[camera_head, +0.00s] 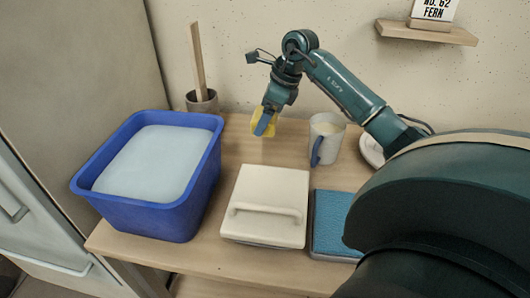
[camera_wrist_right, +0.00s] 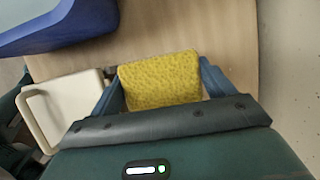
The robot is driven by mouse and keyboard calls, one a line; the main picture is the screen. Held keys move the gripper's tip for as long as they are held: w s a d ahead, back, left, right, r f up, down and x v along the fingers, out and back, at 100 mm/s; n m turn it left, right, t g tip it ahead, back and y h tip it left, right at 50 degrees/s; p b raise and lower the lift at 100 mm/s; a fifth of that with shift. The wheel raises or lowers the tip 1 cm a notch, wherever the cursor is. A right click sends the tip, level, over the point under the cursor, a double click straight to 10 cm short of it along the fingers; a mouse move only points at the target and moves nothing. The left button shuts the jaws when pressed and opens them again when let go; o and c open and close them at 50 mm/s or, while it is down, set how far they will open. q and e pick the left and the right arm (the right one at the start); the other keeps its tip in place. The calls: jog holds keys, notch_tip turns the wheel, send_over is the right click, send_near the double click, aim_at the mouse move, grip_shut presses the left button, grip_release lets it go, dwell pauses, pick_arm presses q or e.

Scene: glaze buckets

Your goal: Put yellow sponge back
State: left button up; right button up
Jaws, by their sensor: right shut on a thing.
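The yellow sponge (camera_wrist_right: 160,80) is between the two fingers of my right gripper (camera_wrist_right: 160,95) in the right wrist view, and the gripper is shut on it. In the head view the sponge (camera_head: 257,117) shows at the tip of my right gripper (camera_head: 265,120), over the back of the wooden table, between the blue tub and the mug. I cannot tell for sure whether it touches the table. My left gripper is not in view.
A blue tub (camera_head: 203,180) with pale liquid stands left. A cream lidded box (camera_head: 265,190) and a blue pad in a tray (camera_head: 332,222) are at the front. A mug (camera_head: 328,130) stands right of the sponge. A grey pot (camera_head: 202,103) with a wooden stick is behind.

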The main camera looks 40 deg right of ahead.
aim_at(277, 122)
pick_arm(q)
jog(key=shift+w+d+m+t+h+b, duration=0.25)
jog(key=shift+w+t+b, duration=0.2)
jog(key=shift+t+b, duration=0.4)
pick_arm(e)
notch_tip(277, 122, down, 9)
jog(key=shift+f, duration=0.15)
jog(key=shift+f, duration=0.15)
jog(key=o, duration=0.9)
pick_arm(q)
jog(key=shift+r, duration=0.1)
pick_arm(e)
jog(key=p+v, duration=0.2)
jog(key=v, duration=0.9)
jog(key=shift+r, duration=0.25)
jog(key=shift+d+r, duration=0.1)
jog(key=shift+r, duration=0.2)
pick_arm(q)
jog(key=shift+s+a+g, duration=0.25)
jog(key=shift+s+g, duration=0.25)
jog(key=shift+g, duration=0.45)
pick_arm(e)
jog(key=shift+s+r, duration=0.1)
